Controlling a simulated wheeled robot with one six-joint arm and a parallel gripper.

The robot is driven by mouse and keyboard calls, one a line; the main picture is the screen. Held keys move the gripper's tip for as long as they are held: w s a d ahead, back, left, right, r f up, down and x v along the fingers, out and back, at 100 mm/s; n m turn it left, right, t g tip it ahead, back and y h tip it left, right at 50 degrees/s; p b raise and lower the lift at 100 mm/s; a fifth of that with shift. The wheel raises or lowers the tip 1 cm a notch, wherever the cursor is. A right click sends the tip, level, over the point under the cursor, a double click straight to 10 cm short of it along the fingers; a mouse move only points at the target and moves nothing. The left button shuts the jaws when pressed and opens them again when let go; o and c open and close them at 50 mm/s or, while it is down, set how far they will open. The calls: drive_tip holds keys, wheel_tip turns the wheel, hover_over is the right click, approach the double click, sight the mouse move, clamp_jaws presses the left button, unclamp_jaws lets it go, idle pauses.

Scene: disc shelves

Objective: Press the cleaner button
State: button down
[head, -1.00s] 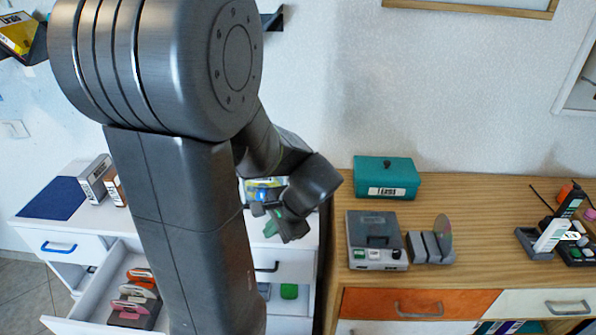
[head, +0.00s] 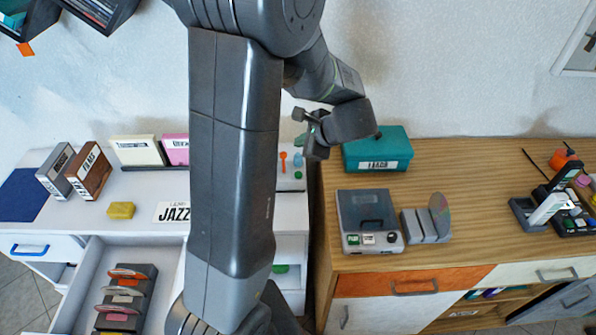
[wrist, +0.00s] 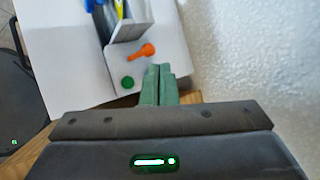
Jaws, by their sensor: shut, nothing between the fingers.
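A grey device with a dark lid (head: 365,208) sits on the wooden cabinet top, right of my arm. My gripper (head: 301,141) is up near the wall, left of the teal box and apart from the device. In the wrist view its green fingers (wrist: 158,84) are shut and empty. The device is not in the wrist view.
A teal box (head: 377,150) stands behind the device. A grey disc holder (head: 425,226) with a disc is right of it. An orange item (wrist: 142,51) and a green round part (wrist: 127,82) are on the white cabinet. The wood between holder and right-hand gadgets is clear.

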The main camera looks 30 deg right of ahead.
sight(301, 177)
drive_tip(key=shift+f, duration=0.15)
wheel_tip(301, 177, down, 9)
drive_tip(key=b, duration=0.7)
drive_tip(key=shift+r, duration=0.2)
idle(1.5)
drive_tip(key=shift+f+b, duration=0.35)
drive_tip(key=shift+f, duration=0.05)
drive_tip(key=shift+f+b, duration=0.4)
drive_tip(key=shift+f, duration=0.05)
idle(0.6)
drive_tip(key=shift+r, duration=0.15)
drive_tip(key=shift+r+p, duration=0.7)
drive_tip(key=shift+r, duration=0.05)
